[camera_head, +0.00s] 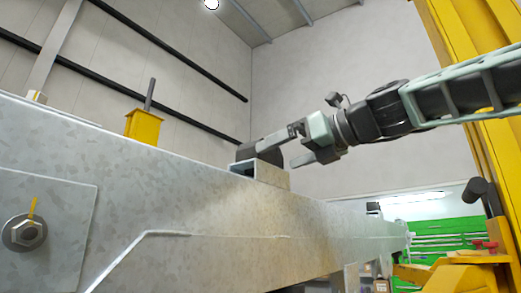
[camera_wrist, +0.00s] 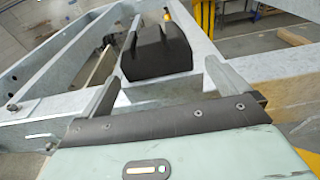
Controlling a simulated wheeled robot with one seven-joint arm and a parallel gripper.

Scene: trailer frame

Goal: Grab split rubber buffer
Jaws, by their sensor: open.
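The black rubber buffer (camera_wrist: 157,48) is a dark block with sloped sides in the wrist view, seated on the grey metal frame. A split in it cannot be made out. In the head view part of the buffer (camera_head: 246,152) shows above a square metal tube end on top of the beam, partly hidden by my gripper. My gripper (camera_head: 275,157) is open, its fingers pointing left toward the buffer. In the wrist view my gripper (camera_wrist: 164,72) has one finger on each side of the buffer's near end, with nothing held. Contact cannot be told.
A galvanized beam (camera_head: 190,215) crosses the head view below my gripper. A yellow block with a dark rod (camera_head: 144,126) stands on it at left. A yellow column (camera_head: 470,60) rises at right. Frame rails (camera_wrist: 60,60) run left of the buffer in the wrist view.

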